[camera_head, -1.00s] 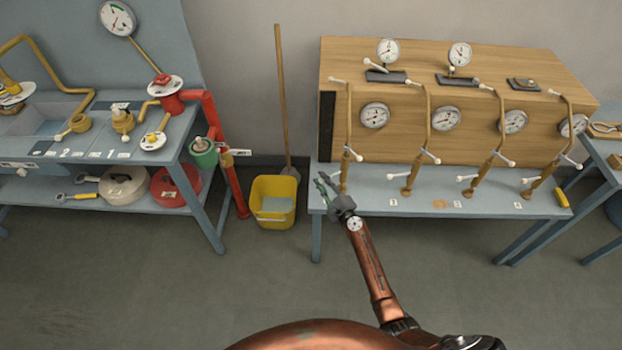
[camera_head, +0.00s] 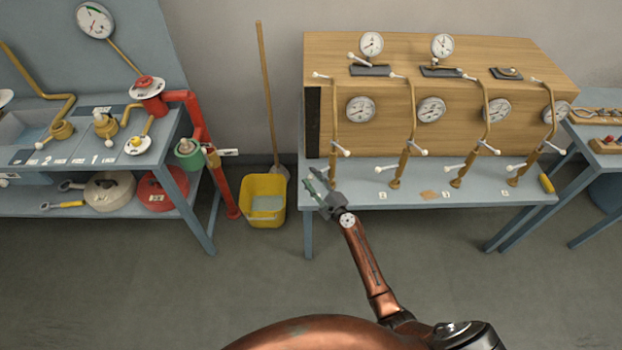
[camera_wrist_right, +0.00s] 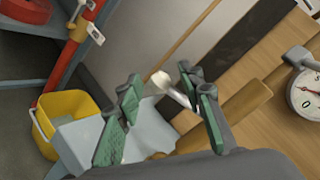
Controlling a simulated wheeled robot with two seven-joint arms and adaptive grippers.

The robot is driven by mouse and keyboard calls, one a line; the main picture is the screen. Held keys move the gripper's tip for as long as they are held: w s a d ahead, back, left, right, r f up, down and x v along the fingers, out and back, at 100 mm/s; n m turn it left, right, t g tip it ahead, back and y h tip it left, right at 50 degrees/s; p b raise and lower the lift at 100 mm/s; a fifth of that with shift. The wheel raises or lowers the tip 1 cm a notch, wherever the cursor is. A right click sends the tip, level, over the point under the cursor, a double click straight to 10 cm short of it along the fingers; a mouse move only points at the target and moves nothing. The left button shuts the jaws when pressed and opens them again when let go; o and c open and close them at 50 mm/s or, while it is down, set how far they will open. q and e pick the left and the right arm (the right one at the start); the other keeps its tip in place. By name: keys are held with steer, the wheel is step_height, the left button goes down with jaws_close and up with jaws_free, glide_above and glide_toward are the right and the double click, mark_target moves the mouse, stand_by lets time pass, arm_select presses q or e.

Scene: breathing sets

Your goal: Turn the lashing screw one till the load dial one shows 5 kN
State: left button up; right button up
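The leftmost lashing screw (camera_head: 334,120) is a yellow-brown upright rod with white-tipped levers, in front of the wooden block. A white dial (camera_head: 360,109) sits just right of it on the block's front; its reading is too small to tell. My right gripper (camera_head: 315,187) is left of this screw's lower part, which it partly hides. In the right wrist view, its green-padded fingers are open, with a white-tipped lever (camera_wrist_right: 172,88) showing between them; I cannot tell whether they touch it. A dial with a red needle (camera_wrist_right: 305,90) is cut off at the right. My left gripper is not in view.
More lashing screws (camera_head: 408,130) and dials stand to the right along the wooden block (camera_head: 400,75) on the blue bench (camera_head: 430,190). A yellow bucket (camera_head: 262,203) with a mop stands left of the bench. A valve table (camera_head: 160,150) is further left.

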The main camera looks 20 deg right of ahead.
steer(key=v, duration=1.1)
steer(key=shift+s, duration=0.25)
steer(key=s+d+f+n+g+h, duration=0.1)
steer(key=s+f+n+g, duration=0.2)
steer(key=s+f, duration=0.65)
steer(key=s+d+f+n+g, duration=0.1)
steer(key=s+f+n+g, duration=0.3)
steer(key=f, duration=1)
steer(key=s+d+f+n+g+h, duration=0.1)
steer(key=s+f+n+g, duration=0.15)
steer(key=s+f, duration=0.8)
steer(key=s+f+n+g, duration=0.2)
steer(key=s+f+n, duration=0.2)
steer(key=s, duration=0.9)
steer(key=s+d+f+n+g+h+p, duration=0.1)
steer(key=s+f+n+g, duration=0.2)
steer(key=s, duration=1)
steer(key=s+d+f+n+g+h, duration=0.1)
steer(key=s+f+n+g, duration=0.1)
steer(key=s+f+n, duration=0.5)
steer(key=s+f, duration=0.3)
steer(key=s, duration=0.3)
steer(key=shift+s+f+g, duration=0.15)
steer(key=shift+f+g, duration=0.1)
steer(key=shift+g, duration=0.1)
steer(key=shift+c, duration=0.2)
